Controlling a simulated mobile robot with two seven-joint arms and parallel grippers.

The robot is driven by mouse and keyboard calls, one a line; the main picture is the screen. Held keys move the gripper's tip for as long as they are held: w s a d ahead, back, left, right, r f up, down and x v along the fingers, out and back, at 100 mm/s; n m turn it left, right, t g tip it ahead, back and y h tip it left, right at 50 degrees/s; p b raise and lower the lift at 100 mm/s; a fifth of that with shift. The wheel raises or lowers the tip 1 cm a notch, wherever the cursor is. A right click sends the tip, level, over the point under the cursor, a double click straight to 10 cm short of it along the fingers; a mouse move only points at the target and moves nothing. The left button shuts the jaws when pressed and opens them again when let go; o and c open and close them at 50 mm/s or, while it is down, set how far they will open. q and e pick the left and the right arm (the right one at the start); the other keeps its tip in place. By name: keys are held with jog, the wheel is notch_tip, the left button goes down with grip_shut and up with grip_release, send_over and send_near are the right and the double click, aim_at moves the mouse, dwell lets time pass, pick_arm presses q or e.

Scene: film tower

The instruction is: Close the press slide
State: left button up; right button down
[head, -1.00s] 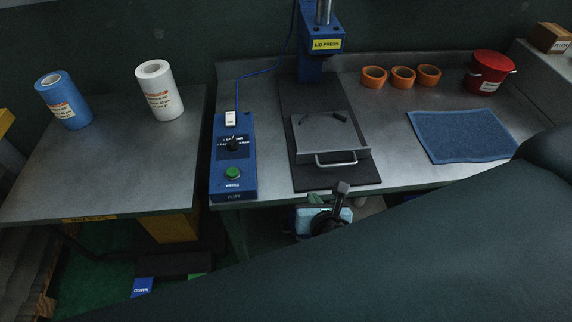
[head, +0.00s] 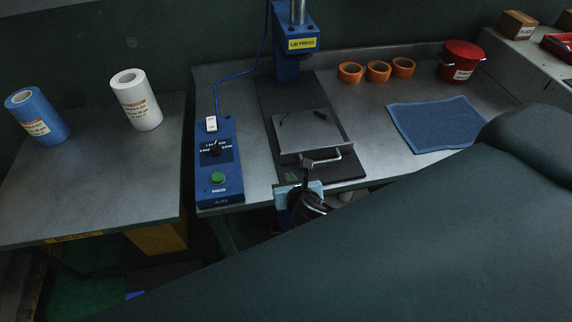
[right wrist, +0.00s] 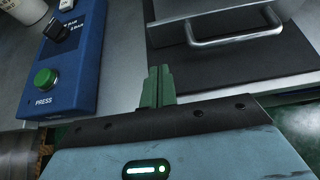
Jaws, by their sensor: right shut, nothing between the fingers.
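The press slide (head: 305,133) is a grey metal tray with a raised front edge, pulled forward on the dark base plate (head: 350,172) in front of the blue press (head: 292,62). Its bar handle (head: 334,156) faces me and also shows in the right wrist view (right wrist: 240,41). My right gripper (head: 307,165) is at the table's front edge, its tip overlapping the handle's left end in the head view. In the right wrist view its green fingers (right wrist: 157,88) are together and empty, short of the handle and to its left. My left gripper is not in view.
A blue control box (head: 219,165) with a green button (right wrist: 46,79) stands left of the slide. A blue mat (head: 437,124), orange rolls (head: 378,71) and a red pot (head: 461,62) lie to the right. Two film rolls (head: 136,99) stand on the left table.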

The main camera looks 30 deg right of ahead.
aim_at(284, 161)
jog(key=w, duration=0.3)
jog(key=w+d, duration=0.1)
jog(key=w, duration=0.1)
jog(key=shift+w+d+f, duration=0.1)
jog(key=shift+w+f, duration=0.05)
jog(key=shift+f, duration=0.25)
